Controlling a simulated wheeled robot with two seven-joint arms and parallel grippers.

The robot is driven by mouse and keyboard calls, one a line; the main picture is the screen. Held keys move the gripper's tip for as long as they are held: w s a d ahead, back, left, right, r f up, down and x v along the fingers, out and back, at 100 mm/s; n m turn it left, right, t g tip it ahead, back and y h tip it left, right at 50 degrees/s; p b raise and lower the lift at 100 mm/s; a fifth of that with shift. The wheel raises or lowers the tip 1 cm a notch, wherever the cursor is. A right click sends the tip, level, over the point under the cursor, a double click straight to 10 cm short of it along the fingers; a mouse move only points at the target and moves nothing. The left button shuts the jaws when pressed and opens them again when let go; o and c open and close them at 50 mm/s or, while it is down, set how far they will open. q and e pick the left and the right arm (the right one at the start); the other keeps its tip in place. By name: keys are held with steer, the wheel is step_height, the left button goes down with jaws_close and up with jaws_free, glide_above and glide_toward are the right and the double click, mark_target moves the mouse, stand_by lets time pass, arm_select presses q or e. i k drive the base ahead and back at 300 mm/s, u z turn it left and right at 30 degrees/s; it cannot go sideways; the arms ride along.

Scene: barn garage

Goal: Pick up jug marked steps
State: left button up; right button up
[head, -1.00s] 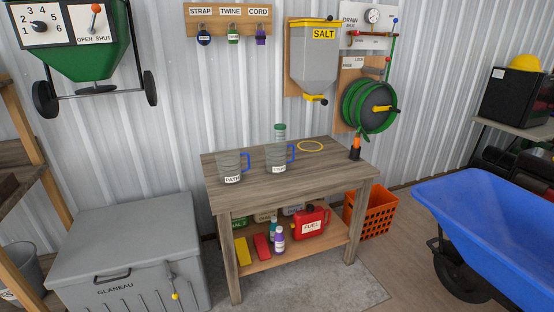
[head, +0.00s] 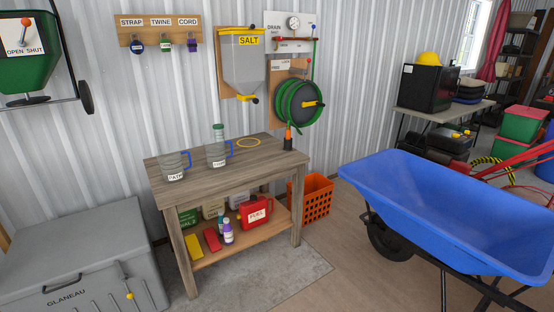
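Two clear jugs with blue handles stand upright on the wooden workbench (head: 215,172). The left jug (head: 173,165) has a white label that seems to read "PATH". The right jug (head: 217,153) stands further back, with a white label too small to read surely. A clear container with a green top (head: 218,131) shows just behind the right jug. A yellow ring (head: 248,142) lies flat on the bench to its right. Neither of my grippers is in view.
A blue wheelbarrow (head: 440,205) fills the right side. An orange crate (head: 316,198) stands beside the bench. A grey chest (head: 75,255) is at lower left. The bench's lower shelf holds a red fuel can (head: 256,212) and bottles. Open floor lies in front, with a grey mat (head: 265,277).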

mark_target(215, 150)
steer(key=z, duration=0.55)
steer(key=i, duration=0.35)
steer(key=z, duration=0.55)
steer(key=i, duration=2.5)
steer(key=u, duration=0.85)
